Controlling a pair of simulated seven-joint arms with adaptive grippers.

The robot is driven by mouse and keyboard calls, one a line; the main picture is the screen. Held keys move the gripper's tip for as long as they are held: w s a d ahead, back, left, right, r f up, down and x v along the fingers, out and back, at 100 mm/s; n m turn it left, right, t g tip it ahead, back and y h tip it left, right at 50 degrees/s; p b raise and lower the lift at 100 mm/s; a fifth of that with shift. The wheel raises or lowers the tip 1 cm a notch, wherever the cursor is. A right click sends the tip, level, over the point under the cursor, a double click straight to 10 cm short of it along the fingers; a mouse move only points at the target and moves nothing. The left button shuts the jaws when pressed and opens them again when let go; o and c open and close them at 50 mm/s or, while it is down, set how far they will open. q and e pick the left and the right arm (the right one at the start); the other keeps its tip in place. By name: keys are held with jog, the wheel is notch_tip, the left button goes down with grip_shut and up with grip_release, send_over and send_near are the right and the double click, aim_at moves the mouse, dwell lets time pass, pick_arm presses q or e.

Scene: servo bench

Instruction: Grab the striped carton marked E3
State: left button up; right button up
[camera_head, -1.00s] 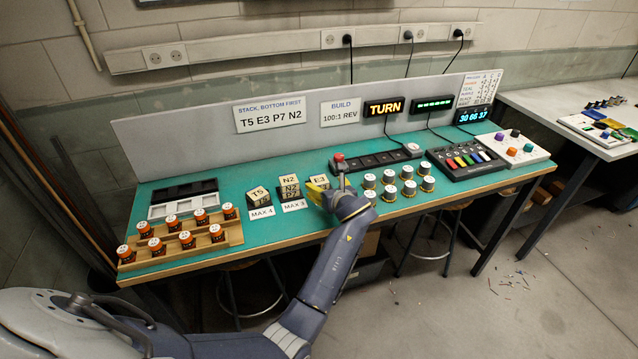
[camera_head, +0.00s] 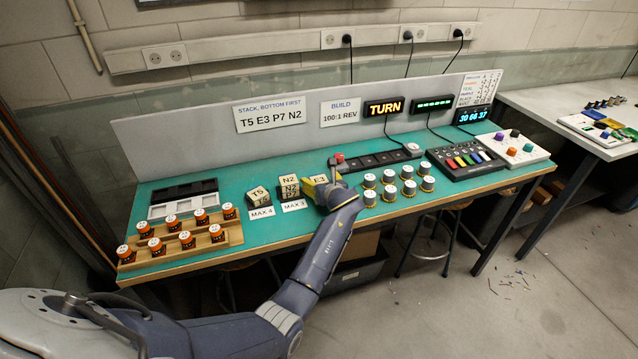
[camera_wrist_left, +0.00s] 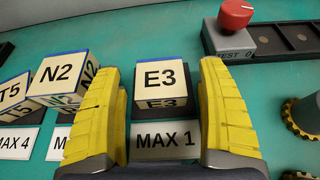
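The E3 carton (camera_wrist_left: 164,79) is a cream box with dark blue edges, marked E3 on its top and front, standing behind a MAX 1 label. In the left wrist view it sits between the two yellow fingers of my left gripper (camera_wrist_left: 163,105), with a gap on each side. The gripper is open. In the head view the carton (camera_head: 320,179) is partly hidden by my left gripper (camera_head: 322,188). The N2 carton (camera_wrist_left: 62,75) stands just left of the left finger. My right gripper shows in neither view.
The T5 carton (camera_head: 258,195) stands further left on the green bench. A red knob (camera_wrist_left: 235,15) on a grey block is behind right of the E3 carton. Several white-topped round parts (camera_head: 389,192) stand to the right. Orange-and-black jars (camera_head: 187,239) fill a wooden rack at left.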

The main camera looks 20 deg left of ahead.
pick_arm(q)
jog(key=c, duration=1.2)
jog(key=shift+o, duration=0.2)
jog(key=shift+r, duration=0.1)
